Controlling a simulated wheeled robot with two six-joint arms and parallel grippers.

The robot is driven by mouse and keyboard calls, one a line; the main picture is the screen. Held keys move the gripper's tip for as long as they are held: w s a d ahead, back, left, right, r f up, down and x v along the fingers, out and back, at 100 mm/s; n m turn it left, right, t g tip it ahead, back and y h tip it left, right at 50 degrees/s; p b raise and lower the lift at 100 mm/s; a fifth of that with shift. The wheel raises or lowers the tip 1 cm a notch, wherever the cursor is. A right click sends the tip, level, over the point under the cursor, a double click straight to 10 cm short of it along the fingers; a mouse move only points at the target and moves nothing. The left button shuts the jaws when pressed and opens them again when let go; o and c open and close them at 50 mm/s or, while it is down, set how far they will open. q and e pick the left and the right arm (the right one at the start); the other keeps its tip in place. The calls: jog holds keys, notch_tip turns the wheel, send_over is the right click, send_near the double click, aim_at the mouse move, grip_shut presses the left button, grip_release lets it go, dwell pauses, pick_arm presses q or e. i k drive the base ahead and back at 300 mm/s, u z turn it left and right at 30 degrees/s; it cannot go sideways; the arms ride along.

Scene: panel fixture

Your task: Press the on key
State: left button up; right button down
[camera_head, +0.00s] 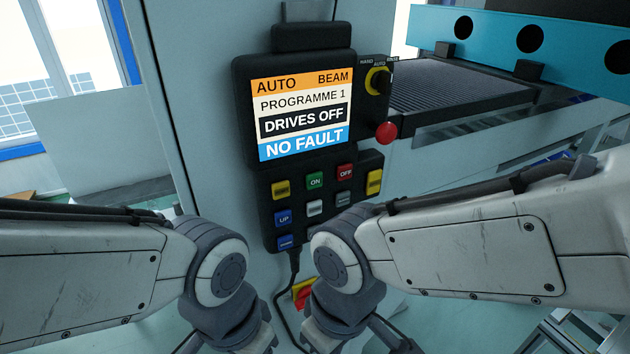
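The green ON key (315,181) sits in the top row of keys on a black control panel (243,110). The red OFF key (345,173) is just right of it. The panel's screen (300,115) reads AUTO, BEAM, PROGRAMME 1, DRIVES OFF, NO FAULT. My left arm comes in from the left and my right arm from the right; both bend downward below the keypad. Both arms stay apart from the ON key, which is fully visible. The fingertips of both grippers are not clearly shown at the bottom edge.
Blue UP key (283,217), yellow keys (281,190) and grey keys surround the ON key. A yellow selector knob (378,81) and red button (386,133) are on the panel's right side. A cable (294,262) hangs below. A ribbed machine bed (450,85) stands right.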

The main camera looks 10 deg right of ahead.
aim_at(314, 180)
jog(key=z, duration=3.15)
jog(key=k, duration=1.9)
jog(key=u, duration=1.4)
